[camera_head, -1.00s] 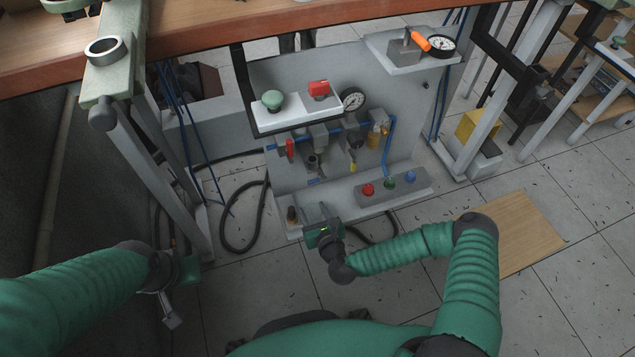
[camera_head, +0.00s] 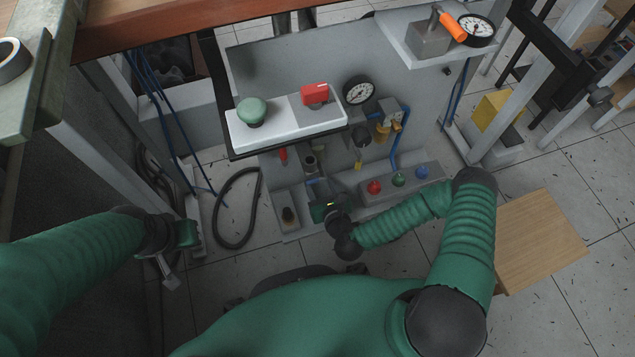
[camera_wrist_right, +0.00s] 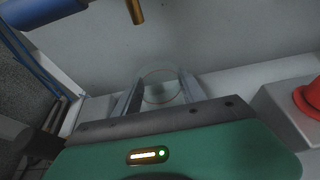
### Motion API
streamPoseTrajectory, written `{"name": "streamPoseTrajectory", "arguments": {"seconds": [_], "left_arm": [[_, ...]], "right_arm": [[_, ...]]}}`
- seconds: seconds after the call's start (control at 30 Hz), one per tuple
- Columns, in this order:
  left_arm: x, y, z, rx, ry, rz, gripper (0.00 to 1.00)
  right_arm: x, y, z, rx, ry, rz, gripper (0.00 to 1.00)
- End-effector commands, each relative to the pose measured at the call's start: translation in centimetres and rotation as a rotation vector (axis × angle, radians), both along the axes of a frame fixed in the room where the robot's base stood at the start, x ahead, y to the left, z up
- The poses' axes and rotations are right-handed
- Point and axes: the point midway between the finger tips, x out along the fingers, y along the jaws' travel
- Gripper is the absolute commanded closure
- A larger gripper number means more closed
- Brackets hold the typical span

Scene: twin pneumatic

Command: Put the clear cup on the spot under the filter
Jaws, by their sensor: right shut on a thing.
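My right gripper (camera_head: 314,197) is low in front of the grey panel, below the row of air units. In the right wrist view, its two fingers (camera_wrist_right: 160,95) are shut on the clear cup (camera_wrist_right: 161,74), whose round rim shows between them. The cup cannot be made out in the head view. A dark grey unit, seemingly the filter (camera_head: 310,163), hangs on the panel just above the right gripper. A brass tip (camera_wrist_right: 135,10) hangs above and left of the cup in the right wrist view.
A box with red, green and blue buttons (camera_head: 398,182) is right of the right gripper. A white shelf (camera_head: 285,125) with a green knob and red block juts out above. A black hose (camera_head: 237,208) loops on the left. A small dark-topped item (camera_head: 288,215) stands left of the gripper.

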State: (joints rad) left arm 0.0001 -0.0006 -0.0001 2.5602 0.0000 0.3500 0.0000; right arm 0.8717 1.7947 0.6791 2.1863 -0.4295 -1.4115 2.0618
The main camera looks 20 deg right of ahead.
Motion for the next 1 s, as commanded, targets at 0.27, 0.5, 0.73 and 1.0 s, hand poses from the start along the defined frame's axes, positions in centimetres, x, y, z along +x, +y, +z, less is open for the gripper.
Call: {"name": "streamPoseTrajectory", "arguments": {"seconds": [0.27, 0.5, 0.73, 1.0], "left_arm": [[0.0, 0.0, 0.0, 0.000, 0.000, 0.000, 1.00], [0.0, 0.0, 0.0, 0.000, 0.000, 0.000, 1.00], [0.0, 0.0, 2.1, 0.000, 0.000, 0.000, 1.00], [0.0, 0.0, 4.7, 0.000, 0.000, 0.000, 1.00]], "right_arm": [[0.1, 0.0, 0.0, 0.000, -0.001, 0.000, 0.30], [0.1, 0.0, 0.1, 0.000, -0.002, 0.001, 0.30], [-2.7, 0.0, 1.8, 0.003, 0.002, 0.000, 0.30], [-9.0, -0.2, 4.2, 0.004, 0.002, -0.001, 0.30]]}}
